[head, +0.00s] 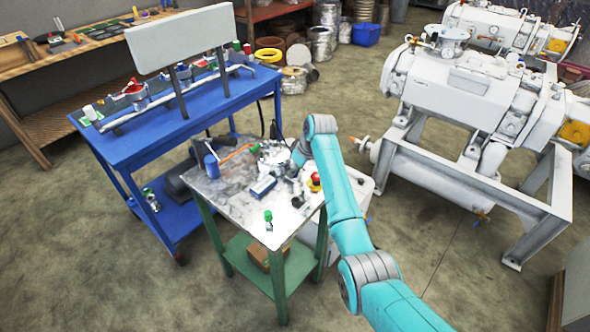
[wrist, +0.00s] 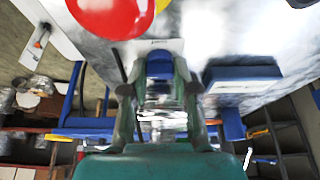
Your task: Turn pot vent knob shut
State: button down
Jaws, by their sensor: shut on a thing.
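My gripper (wrist: 157,85) is shut, in the wrist view, on a small blue part (wrist: 160,64), which looks like the vent knob. The fingers hide its sides, and I cannot tell how far it is turned. Shiny metal, seemingly the pot (wrist: 163,112), shows between the fingers. In the head view my gripper (head: 291,170) is low over the green-legged table, and my arm hides part of it. Shiny metal fittings of the pot (head: 272,152) show just left of it. The knob itself cannot be made out in the head view.
A red button (wrist: 110,12) is close by the gripper; it also shows in the head view (head: 314,181). A blue box (wrist: 242,78) lies on the other side. The table (head: 235,207) holds a blue can (head: 211,166) and green-topped valve (head: 268,216). A blue cart (head: 130,140) stands behind.

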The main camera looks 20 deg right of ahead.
jog(key=n+g+y, duration=0.1)
jog(key=n, duration=0.3)
jog(key=shift+n, duration=0.3)
jog(key=c, duration=0.9)
grip_release()
jog(key=v, duration=1.2)
jog(key=shift+w+d, duration=0.15)
jog(key=shift+w, duration=0.05)
